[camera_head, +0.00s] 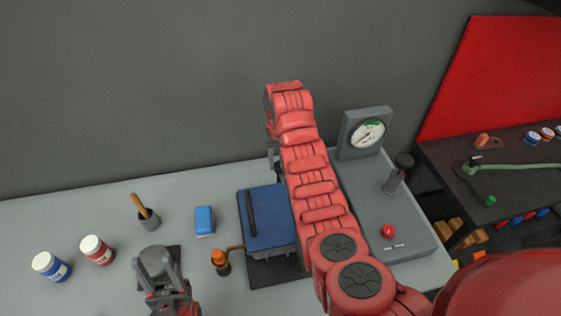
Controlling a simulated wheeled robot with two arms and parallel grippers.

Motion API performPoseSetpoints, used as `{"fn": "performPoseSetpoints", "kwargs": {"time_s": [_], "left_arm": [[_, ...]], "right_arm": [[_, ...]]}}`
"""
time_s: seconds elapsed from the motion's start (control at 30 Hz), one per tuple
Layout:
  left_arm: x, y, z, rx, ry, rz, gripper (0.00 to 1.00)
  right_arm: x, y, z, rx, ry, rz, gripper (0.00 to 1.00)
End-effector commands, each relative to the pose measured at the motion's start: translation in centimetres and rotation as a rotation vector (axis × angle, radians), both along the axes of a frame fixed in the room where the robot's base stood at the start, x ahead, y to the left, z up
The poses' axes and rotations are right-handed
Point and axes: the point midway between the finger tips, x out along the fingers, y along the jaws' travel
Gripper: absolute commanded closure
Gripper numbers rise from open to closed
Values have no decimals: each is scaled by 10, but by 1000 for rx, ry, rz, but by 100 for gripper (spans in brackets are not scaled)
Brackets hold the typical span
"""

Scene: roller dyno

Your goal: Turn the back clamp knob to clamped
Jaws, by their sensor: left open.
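A grey machine base (375,205) stands at the right of the bench. At its back right is a black round knob (404,160) by a grey post (393,182); I cannot tell if this is the back clamp knob or how it is set. My right arm crosses the base's left side and hides part of it. My right gripper (273,151) is mostly hidden behind that arm, at the base's back left; its jaws do not show clearly.
A dial gauge (366,134) and a red button (388,231) are on the base. A blue box (270,222) and orange-knobbed crank (220,257) stand left of it. A grey wall is behind.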

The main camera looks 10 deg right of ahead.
Motion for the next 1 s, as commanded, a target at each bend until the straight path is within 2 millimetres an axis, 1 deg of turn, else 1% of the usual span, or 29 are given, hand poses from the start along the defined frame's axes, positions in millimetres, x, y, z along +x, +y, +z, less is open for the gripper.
{"fn": "performPoseSetpoints", "kwargs": {"time_s": [0.3, 0.8, 0.83, 0.97, 1.0], "left_arm": [[0, 0, -1, 0, 0, 0, 50], [0, 0, -1, 0, 0, 0, 50], [0, 0, -1, 0, 0, 0, 50], [0, 0, -1, 0, 0, 0, 50], [0, 0, -1, 0, 0, 0, 50]], "right_arm": [[1, 0, 1, 1, -3, -99, 100], [1, 0, 1, 1, -3, -115, 100], [1, 0, 1, 1, -3, -115, 44], [1, 0, 1, 1, -2, -114, 20], [0, 0, 0, 1, -2, -114, 19]]}}
